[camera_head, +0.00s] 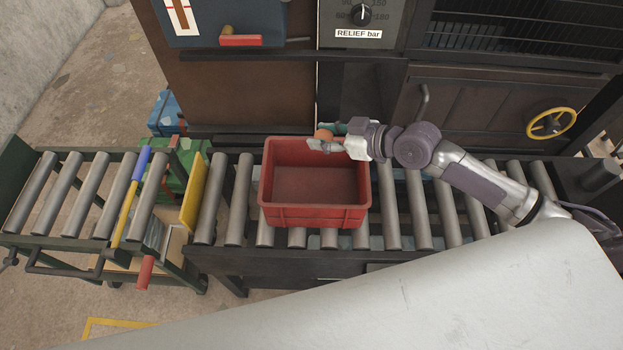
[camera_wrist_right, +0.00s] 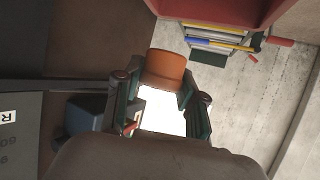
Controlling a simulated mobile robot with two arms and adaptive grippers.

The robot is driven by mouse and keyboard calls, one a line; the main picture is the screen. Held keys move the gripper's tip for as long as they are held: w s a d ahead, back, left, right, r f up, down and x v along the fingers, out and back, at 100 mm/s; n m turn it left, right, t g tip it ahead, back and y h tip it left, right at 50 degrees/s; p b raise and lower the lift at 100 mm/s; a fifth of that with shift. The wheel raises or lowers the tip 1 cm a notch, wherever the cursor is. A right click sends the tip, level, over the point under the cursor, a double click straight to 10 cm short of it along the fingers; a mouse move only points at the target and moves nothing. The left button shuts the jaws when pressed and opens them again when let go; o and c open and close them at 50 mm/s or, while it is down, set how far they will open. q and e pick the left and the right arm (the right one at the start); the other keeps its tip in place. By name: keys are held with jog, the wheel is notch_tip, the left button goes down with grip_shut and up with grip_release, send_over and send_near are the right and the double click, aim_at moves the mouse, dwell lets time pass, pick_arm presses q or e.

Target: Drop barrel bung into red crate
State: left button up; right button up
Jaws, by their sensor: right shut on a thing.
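The barrel bung (camera_head: 323,135) is a small orange piece, held in my right gripper (camera_head: 330,137). In the right wrist view the orange bung (camera_wrist_right: 165,68) sits between the fingertips of the right gripper (camera_wrist_right: 160,85). The red crate (camera_head: 314,217) stands on the roller conveyor, open at the top, and looks empty. In the head view the gripper and bung are over the back right part of the crate. A red crate wall (camera_wrist_right: 215,12) shows at the top of the right wrist view. My left gripper is not in view.
The roller conveyor (camera_head: 236,200) runs left and right of the crate. A yellow plate (camera_head: 193,191) stands upright across it on the left. Behind is a dark machine with a RELIEF bar dial (camera_head: 363,14) and a yellow handwheel (camera_head: 551,123).

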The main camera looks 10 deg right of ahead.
jog(key=shift+s+f+b, duration=0.25)
jog(key=shift+f+b, duration=0.1)
jog(key=shift+f, duration=0.25)
jog(key=f+b, duration=0.2)
jog(key=f, duration=0.1)
jog(key=f+b, duration=0.1)
jog(key=shift+w+f, duration=0.15)
jog(key=shift+w, duration=0.1)
jog(key=o, duration=1)
jog(key=v, duration=1.2)
